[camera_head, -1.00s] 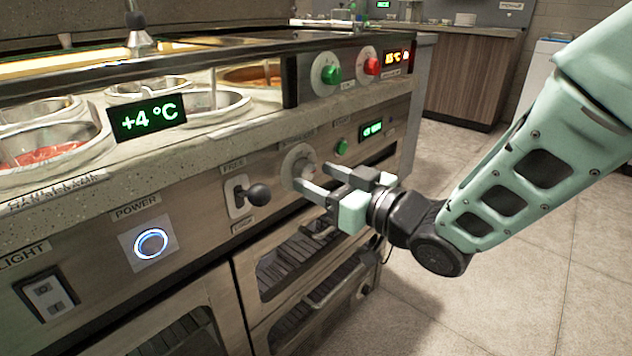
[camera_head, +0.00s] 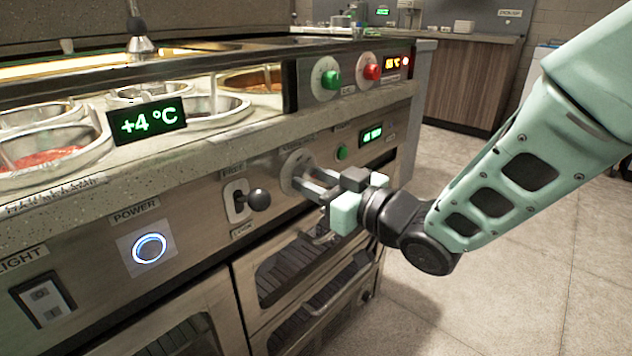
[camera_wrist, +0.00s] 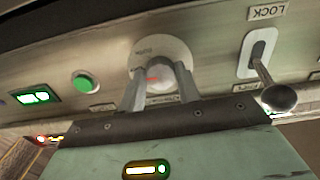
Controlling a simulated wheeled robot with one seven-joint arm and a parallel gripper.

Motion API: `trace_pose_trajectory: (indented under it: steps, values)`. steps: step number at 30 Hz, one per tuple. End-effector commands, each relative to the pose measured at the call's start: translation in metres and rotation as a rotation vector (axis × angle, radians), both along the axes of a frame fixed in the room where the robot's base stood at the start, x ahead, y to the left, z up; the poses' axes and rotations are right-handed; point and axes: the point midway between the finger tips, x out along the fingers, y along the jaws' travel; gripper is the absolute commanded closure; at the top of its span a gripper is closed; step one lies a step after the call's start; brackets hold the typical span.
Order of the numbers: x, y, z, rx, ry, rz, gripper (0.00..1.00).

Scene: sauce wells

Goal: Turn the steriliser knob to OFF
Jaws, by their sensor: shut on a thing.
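The steriliser knob is a round grey knob (camera_wrist: 160,79) on a pale round dial plate (camera_head: 291,168) on the steel front panel. My gripper (camera_wrist: 159,88) has its two fingers on either side of the knob and is shut on it. In the wrist view a small red mark shows on the knob, and the dial lettering is too small and upside down to read. In the head view my fingers hide most of the knob. A green display (camera_head: 371,134) and a green button (camera_head: 342,153) sit to the right of the dial.
A lever with a black ball (camera_head: 258,199) stands out left of the knob, near my fingers. Green (camera_head: 331,79) and red (camera_head: 372,72) knobs sit above. A lit power button (camera_head: 149,249) is at lower left. Oven doors (camera_head: 305,265) with handles lie below. Open floor is at right.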

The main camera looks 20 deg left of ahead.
Motion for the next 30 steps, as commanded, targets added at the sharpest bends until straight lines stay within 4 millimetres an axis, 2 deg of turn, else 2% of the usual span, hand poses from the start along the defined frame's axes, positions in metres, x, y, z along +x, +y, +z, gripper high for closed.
trace_pose_trajectory:
  steps: [8, 30]
  values:
    - [0.0007, -0.0005, -0.0019, -0.060, -0.147, 0.000, 0.90]
    - [0.0011, -0.0006, -0.0034, -0.327, -0.790, 0.000, 0.90]
